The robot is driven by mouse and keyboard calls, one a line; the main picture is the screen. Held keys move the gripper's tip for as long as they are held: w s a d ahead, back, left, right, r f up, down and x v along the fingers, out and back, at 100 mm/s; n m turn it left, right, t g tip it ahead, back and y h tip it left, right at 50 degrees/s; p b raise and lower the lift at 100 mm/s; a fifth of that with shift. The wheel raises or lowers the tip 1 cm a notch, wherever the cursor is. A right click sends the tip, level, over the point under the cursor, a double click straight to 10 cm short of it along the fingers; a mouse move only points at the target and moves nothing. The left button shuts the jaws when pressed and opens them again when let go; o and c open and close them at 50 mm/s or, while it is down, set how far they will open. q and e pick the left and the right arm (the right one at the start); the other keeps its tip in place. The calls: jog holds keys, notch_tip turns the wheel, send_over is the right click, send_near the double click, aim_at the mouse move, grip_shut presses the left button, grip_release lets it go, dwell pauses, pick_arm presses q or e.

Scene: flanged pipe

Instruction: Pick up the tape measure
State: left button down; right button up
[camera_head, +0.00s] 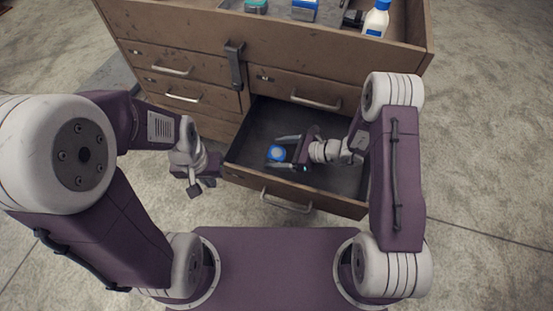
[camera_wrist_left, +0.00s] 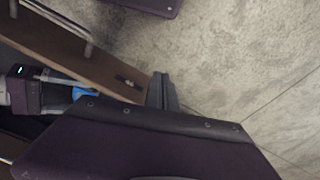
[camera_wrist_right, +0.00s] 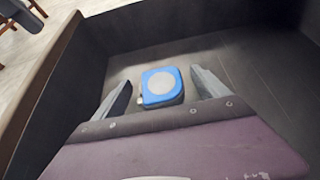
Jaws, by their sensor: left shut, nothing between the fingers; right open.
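The tape measure (camera_head: 276,153) is blue with a round pale grey face and lies in the open drawer (camera_head: 340,187). My right gripper (camera_head: 283,151) is inside the drawer, open, with its fingers on either side of the tape measure. In the right wrist view the tape measure (camera_wrist_right: 161,87) sits between the two spread fingertips (camera_wrist_right: 160,88), with a gap on each side. In the left wrist view a blue bit of the tape measure (camera_wrist_left: 84,92) shows, partly hidden. My left gripper (camera_head: 195,190) is shut and empty, outside the drawer at its left.
The wooden cabinet (camera_head: 190,55) stands behind the drawer, with other drawers closed. On its top tray are a white bottle with a blue cap (camera_head: 376,18), a blue box (camera_head: 304,10) and a green item (camera_head: 256,6). The drawer walls surround my right gripper. Concrete floor lies around.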

aim_at(277, 153)
jog(key=shift+w+a+f, duration=0.1)
jog(key=shift+a+f, duration=0.05)
jog(key=shift+a, duration=0.15)
jog(key=c, duration=1.7)
notch_tip(277, 153, up, 10)
jog(key=p, duration=0.5)
jog(key=shift+p, duration=0.4)
